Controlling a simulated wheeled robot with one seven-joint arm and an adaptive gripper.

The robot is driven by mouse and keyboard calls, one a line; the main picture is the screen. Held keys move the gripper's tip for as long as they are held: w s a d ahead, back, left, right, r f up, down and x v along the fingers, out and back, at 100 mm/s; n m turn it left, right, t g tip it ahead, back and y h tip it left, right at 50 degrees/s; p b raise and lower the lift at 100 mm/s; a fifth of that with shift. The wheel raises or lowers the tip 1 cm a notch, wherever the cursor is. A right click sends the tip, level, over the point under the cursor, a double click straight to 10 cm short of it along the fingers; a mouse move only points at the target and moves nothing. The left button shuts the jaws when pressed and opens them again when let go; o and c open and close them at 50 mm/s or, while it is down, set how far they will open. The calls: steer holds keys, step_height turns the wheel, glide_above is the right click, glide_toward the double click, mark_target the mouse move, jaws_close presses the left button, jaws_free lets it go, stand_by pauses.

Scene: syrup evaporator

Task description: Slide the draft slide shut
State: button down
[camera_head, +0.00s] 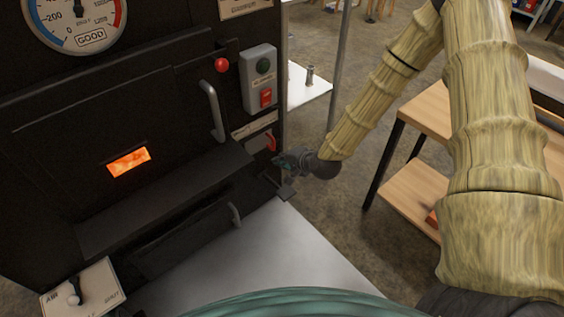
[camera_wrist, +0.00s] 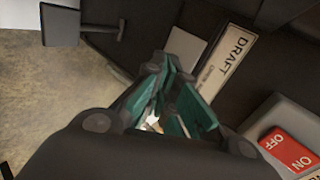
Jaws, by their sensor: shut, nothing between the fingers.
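The black firebox front carries a DRAFT label (camera_wrist: 226,62), which also shows as a pale strip (camera_head: 254,125) under the switch box in the head view. A pale plate (camera_wrist: 183,48) sits beside the label. A small red part (camera_head: 271,141) shows just below the label in the head view; I cannot tell if it belongs to the draft slide. A black square tab on a short rod (camera_wrist: 60,25) sticks out past the corner; it also shows in the head view (camera_head: 287,193). My gripper (camera_head: 283,158) is shut and empty near the label; its green fingertips (camera_wrist: 168,75) point toward the plate.
The ON/OFF switch box (camera_head: 260,80) is just above the label. A fire door with a grey handle (camera_head: 211,111) and a red knob (camera_head: 221,65) is to the left. A wooden table (camera_head: 425,185) stands at right. A pale surface (camera_head: 285,255) lies below.

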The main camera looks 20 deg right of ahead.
steer(key=w+d+m+t+b, duration=0.1)
steer(key=w, duration=0.2)
steer(key=b, duration=0.6)
glide_toward(261, 146)
steer(key=x, duration=0.4)
steer(key=shift+w+a+f, duration=0.15)
steer(key=shift+a+f, duration=0.1)
steer(key=shift+f, duration=0.05)
steer(key=shift+x, duration=0.85)
steer(key=shift+w+r, duration=0.1)
steer(key=shift+d, duration=0.15)
